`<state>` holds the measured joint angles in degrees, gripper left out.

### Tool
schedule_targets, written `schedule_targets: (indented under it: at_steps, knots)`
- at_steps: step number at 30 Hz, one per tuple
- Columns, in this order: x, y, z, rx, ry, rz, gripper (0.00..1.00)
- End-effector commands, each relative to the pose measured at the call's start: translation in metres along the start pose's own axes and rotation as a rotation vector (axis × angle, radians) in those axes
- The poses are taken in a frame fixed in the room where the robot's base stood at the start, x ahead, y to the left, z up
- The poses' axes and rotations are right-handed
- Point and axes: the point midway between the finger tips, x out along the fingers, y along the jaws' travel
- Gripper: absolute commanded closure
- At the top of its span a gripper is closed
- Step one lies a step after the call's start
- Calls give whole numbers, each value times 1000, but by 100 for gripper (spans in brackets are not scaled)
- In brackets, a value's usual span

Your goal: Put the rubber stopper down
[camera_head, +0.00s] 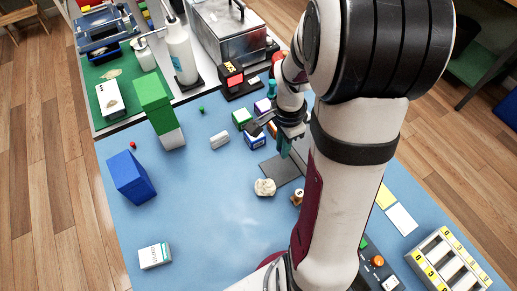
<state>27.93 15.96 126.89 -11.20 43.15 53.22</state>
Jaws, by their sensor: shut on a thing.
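My gripper (285,150) points down over the right half of the blue mat (215,235), just above the dark grey pad (281,170). A narrow teal part shows at its tip. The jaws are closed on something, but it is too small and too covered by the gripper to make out. I cannot pick out the rubber stopper anywhere else in view. I cannot tell whether the held thing touches the pad.
A blue-and-white box (255,138), a green-topped box (242,118) and a white cylinder (220,140) stand left of my gripper. A pale lump (265,187) lies below the pad. A green block tower (154,105) and blue block (131,178) stand left. The front middle is clear.

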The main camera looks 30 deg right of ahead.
Motion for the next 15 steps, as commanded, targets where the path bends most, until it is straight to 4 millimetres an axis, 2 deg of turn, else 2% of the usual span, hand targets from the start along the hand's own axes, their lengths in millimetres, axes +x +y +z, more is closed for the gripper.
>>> schedule_targets:
  at_steps: [5,8,11,15]
  knots:
    - [-6,6,-6,-3,0,0,100]
    - [-7,1,4,-56,-1,0,100]
    - [-10,-7,31,-190,-1,-2,100]
    - [-17,-17,89,-481,-2,-4,100]
